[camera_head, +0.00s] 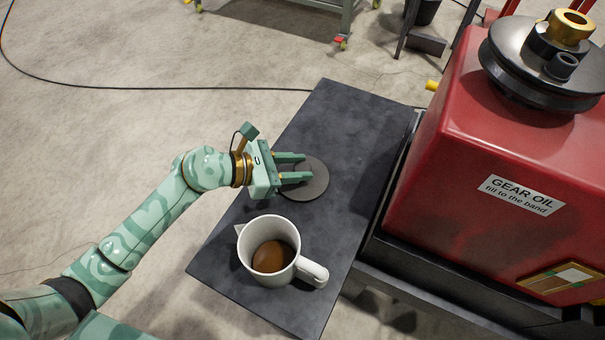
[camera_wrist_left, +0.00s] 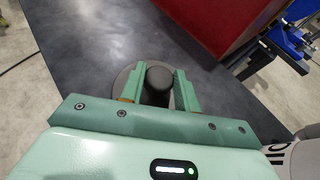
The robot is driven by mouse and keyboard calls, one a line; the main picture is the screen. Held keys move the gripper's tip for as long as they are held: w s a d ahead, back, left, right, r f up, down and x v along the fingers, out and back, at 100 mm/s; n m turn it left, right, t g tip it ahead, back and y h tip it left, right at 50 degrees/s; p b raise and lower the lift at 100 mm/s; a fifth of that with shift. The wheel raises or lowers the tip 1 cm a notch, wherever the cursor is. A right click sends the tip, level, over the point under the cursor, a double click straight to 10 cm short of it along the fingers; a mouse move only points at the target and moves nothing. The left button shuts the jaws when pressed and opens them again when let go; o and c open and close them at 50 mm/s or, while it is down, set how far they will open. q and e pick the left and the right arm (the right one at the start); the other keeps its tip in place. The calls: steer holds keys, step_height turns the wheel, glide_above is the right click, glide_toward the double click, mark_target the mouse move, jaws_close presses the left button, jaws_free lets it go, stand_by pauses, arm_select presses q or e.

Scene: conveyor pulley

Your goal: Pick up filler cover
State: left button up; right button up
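The filler cover (camera_head: 316,186) is a dark grey round disc on the black side table, beyond the mug. In the left wrist view its upright black knob (camera_wrist_left: 158,82) stands between my fingers. My left gripper (camera_head: 303,167) reaches over the disc from the left. Its two green fingers, also in the left wrist view (camera_wrist_left: 160,84), are apart, one on each side of the knob, with narrow gaps. The disc is partly hidden under the fingers. My right gripper is in neither view.
A white mug (camera_head: 252,232) with brown liquid stands on the black table (camera_head: 345,115), close below my gripper. To the right is a red gear oil tank (camera_head: 450,170) with a dark round fitting (camera_head: 520,75) and brass top. The table's far end is clear.

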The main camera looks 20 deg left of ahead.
mark_target(296, 169)
arm_select(q)
steer(key=shift+r, duration=0.1)
steer(key=shift+c, duration=0.2)
